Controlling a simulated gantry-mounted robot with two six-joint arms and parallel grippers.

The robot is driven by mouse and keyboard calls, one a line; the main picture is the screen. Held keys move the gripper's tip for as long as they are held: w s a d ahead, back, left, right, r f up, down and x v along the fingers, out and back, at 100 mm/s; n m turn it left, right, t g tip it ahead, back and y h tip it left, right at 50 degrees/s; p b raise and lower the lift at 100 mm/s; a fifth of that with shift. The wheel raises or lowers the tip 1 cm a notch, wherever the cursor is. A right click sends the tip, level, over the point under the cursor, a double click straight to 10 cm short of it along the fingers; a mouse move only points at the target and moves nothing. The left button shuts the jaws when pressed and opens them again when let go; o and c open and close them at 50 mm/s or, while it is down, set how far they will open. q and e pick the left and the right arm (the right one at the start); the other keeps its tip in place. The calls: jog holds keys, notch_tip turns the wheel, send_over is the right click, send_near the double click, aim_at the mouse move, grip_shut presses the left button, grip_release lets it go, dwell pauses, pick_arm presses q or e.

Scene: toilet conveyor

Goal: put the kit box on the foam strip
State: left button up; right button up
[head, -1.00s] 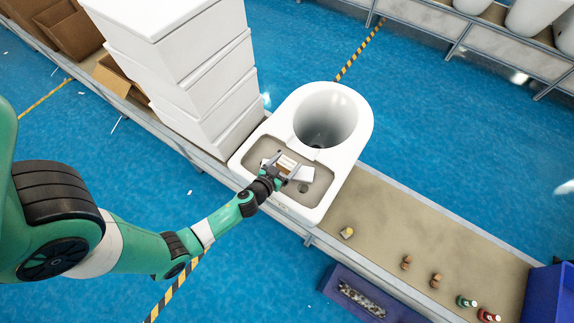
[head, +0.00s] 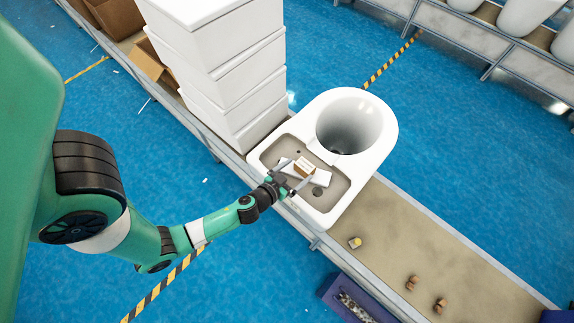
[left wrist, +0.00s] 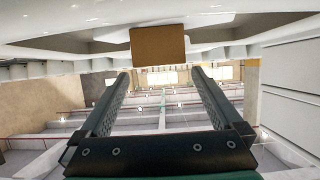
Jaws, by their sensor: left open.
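The kit box (head: 303,165), small with a pale top and brown side, sits across the middle of the white foam strip (head: 321,179). The strip lies in the grey recess of the white toilet. The box hides the strip's middle; both ends show. My left gripper (head: 297,178) is open and empty on the near side of the box, fingers pointing at it. In the left wrist view the brown face of the box (left wrist: 158,46) shows just beyond and between the open fingertips (left wrist: 160,74), apart from them. My right gripper is out of view.
The toilet (head: 372,150) stands on a conveyor (head: 450,245). A tall stack of white tanks (head: 225,75) rises at its left. Several small parts lie on the belt to the right. A blue bin (head: 345,297) is below. Room above the recess looks free.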

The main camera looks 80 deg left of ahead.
pick_arm(q)
jog(key=b+v, duration=0.1)
jog(key=v, duration=0.5)
jog(key=shift+s+d, duration=0.15)
jog(key=shift+s+d+r, duration=0.1)
jog(key=shift+s+r, duration=0.05)
jog(key=shift+s, duration=0.05)
jog(key=w+d+r+t, duration=0.1)
jog(key=w+r+t, duration=0.1)
jog(key=w+r, duration=0.65)
jog(key=w+d+r+t, duration=0.1)
jog(key=w+r+t, duration=0.35)
jog(key=r, duration=0.75)
jog(key=w+d+r+t, duration=0.1)
jog(key=w+d+r, duration=0.1)
jog(key=w+r, duration=0.75)
jog(key=s+d+r+m+t+h, duration=0.1)
jog(key=d+r+m+t+h, duration=0.2)
jog(key=r, duration=1.6)
jog(key=s+d+r+m+t+h, duration=0.2)
jog(key=s+d+r+h, duration=0.1)
jog(key=r, duration=0.5)
jog(key=s+d+r+m+t+h, duration=0.2)
jog(key=s+d+r+t+h, duration=0.1)
jog(key=r, duration=0.6)
jog(key=shift+s+d+m+t, duration=0.35)
jog(key=shift+s+d, duration=0.55)
jog(key=shift+s, duration=0.3)
